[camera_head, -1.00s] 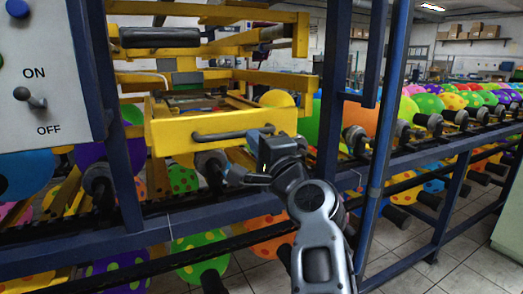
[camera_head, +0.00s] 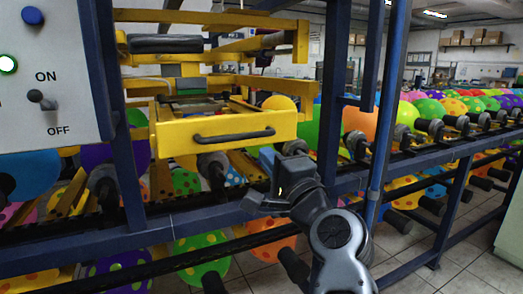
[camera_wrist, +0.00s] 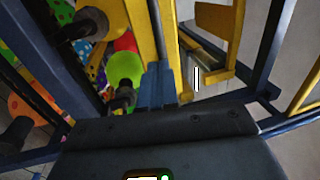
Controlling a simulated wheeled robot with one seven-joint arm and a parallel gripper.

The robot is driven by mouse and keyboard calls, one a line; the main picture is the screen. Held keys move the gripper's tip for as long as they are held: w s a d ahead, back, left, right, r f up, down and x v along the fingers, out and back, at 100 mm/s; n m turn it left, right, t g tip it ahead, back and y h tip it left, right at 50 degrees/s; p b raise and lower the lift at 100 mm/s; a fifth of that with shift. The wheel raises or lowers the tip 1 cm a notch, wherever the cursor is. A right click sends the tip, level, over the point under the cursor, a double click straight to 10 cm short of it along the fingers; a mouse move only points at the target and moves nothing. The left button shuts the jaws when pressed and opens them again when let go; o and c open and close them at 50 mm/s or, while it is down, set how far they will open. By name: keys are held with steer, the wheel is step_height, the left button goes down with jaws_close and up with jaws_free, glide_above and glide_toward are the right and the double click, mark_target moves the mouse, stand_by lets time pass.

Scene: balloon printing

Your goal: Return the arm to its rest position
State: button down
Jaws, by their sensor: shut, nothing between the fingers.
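My gripper (camera_head: 266,160) is in front of the machine, below and to the right of the yellow drawer's dark handle (camera_head: 233,136). It is shut and empty. My arm is bent, rising from the bottom right of the head view. In the wrist view the blue fingers of my gripper (camera_wrist: 157,84) are together, pointing toward the yellow frame and balloons. I see no object held. The gripper appears apart from the handle.
A blue steel frame (camera_head: 327,110) with rails stands close around the arm. Balloons (camera_head: 361,120) sit on holders behind and below. A control panel (camera_head: 48,65) with an ON/OFF switch is at the left. Tiled floor (camera_head: 460,262) is open at the lower right.

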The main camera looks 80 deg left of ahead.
steer(key=v, duration=0.7)
steer(key=shift+d, duration=0.3)
steer(key=shift+w, duration=0.15)
